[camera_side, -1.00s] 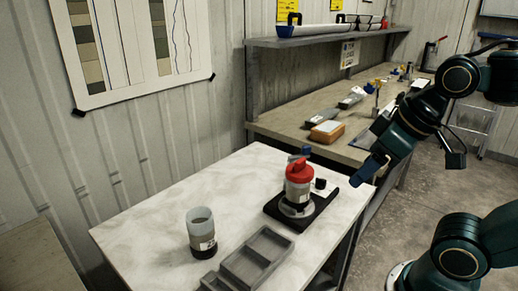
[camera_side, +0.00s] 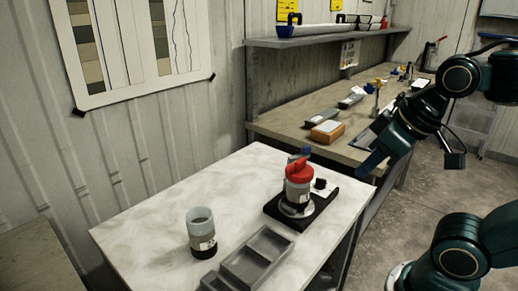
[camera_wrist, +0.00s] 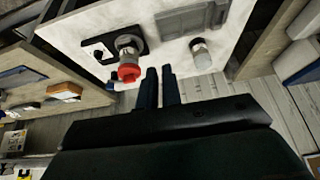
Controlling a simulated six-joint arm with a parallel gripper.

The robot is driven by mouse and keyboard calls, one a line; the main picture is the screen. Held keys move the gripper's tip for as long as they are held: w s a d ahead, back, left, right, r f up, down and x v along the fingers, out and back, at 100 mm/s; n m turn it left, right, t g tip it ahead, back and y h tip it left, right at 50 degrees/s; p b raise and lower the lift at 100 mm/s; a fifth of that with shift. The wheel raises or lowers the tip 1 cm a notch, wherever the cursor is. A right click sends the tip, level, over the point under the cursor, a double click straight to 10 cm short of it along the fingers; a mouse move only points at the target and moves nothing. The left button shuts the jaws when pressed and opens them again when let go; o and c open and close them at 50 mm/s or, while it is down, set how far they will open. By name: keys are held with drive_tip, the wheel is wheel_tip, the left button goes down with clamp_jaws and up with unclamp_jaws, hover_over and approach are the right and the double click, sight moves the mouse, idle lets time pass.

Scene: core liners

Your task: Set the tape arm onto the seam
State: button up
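A jar with a white body (camera_side: 298,188) and a red cap (camera_side: 299,172) stands on a round grey disc on a black base (camera_side: 321,205) on the white table. A small blue piece (camera_side: 300,154) shows just above and behind the cap; I cannot tell whether it is the tape arm. The seam cannot be made out. In the wrist view the red cap (camera_wrist: 129,72) lies left of my fingers. My gripper (camera_side: 368,168) is in the air right of the jar, apart from it. In the wrist view its fingers (camera_wrist: 160,72) show a narrow gap with nothing between them.
A clear cup with a dark band (camera_side: 201,232) stands at the table's front left. A grey compartment tray (camera_side: 258,256) lies in front of the black base. A workbench (camera_side: 285,127) with an orange-sided block (camera_side: 327,131) runs behind. The table's left part is clear.

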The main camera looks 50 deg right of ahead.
drive_tip(key=shift+m+h, duration=0.4)
drive_tip(key=shift+m, duration=0.3)
drive_tip(key=w+d+r, duration=0.1)
drive_tip(key=w, duration=0.1)
drive_tip(key=w+d+r, duration=0.1)
drive_tip(key=w, duration=0.2)
drive_tip(key=w+d+r, duration=0.1)
drive_tip(key=w, duration=0.2)
drive_tip(key=shift+w+d, duration=0.15)
drive_tip(key=shift+d, duration=0.15)
clamp_jaws()
drive_tip(key=w+d+f+m+g, duration=0.1)
drive_tip(key=w+d+f+m, duration=0.1)
drive_tip(key=w+d, duration=0.8)
drive_tip(key=w+d+f+m+g+h, duration=0.1)
drive_tip(key=w+d+f, duration=0.4)
drive_tip(key=w+d, duration=0.5)
drive_tip(key=shift+d+f+m, duration=0.2)
drive_tip(key=shift+d+m, duration=0.5)
drive_tip(key=shift+d, duration=0.5)
drive_tip(key=shift+w, duration=0.1)
wheel_tip(320, 180, down, 9)
drive_tip(key=shift+s+a+f, duration=0.2)
drive_tip(key=shift+s, duration=0.1)
